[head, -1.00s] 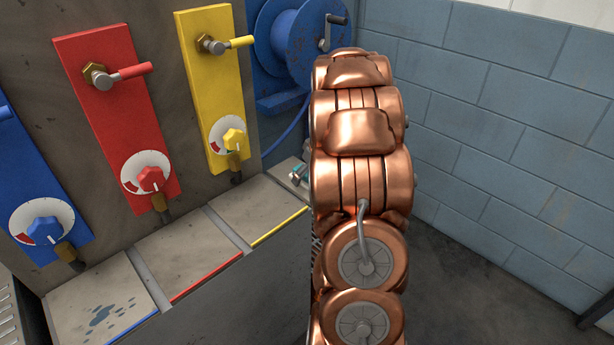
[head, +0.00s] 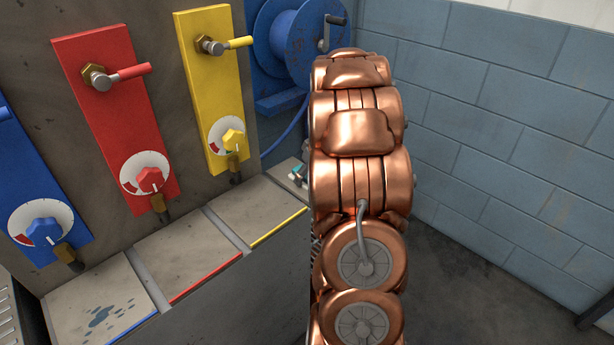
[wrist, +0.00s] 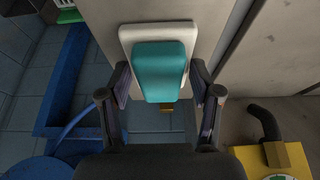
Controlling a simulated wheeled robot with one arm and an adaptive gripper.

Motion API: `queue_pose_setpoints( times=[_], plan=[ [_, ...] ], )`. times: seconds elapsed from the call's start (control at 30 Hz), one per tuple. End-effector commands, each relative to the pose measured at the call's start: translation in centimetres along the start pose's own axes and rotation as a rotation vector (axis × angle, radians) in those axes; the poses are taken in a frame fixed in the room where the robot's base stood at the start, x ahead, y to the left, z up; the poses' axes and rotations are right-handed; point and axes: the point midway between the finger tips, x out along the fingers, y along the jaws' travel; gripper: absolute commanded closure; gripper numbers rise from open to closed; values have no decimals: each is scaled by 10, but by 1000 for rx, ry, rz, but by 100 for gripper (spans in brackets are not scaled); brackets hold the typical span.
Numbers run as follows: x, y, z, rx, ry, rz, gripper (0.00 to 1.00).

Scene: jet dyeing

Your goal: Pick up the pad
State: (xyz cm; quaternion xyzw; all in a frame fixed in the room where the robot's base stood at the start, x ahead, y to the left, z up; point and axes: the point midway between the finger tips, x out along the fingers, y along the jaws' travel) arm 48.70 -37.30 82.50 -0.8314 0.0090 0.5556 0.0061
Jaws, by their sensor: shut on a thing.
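The pad is a teal block with rounded edges (wrist: 160,72) in the middle of the wrist view. My gripper (wrist: 160,86) is shut on it, with one dark finger at each side. A pale rounded plate (wrist: 157,28) shows behind the pad; I cannot tell whether the two touch. In the head view a small bit of teal (head: 296,178) shows at the left edge of my copper arm, and the arm hides the gripper there.
Blue (head: 43,220), red (head: 115,115) and yellow (head: 213,90) panels with levers and dials stand at left above a ledge (head: 187,252). A blue hose reel (head: 295,45) is behind my arm. A blue block wall (head: 500,130) closes the right.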

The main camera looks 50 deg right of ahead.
Motion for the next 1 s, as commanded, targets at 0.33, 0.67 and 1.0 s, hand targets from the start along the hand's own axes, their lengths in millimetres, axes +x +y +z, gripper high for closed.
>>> queue_pose_setpoints(
  times=[0.33, 0.67, 1.0],
  plan=[
    [-20, 0, -9, -2, 2, 1, 72],
    [-36, -15, -10, 0, 2, 1, 72],
    [-44, -58, 2, -2, 1, -1, 72]
  ],
)
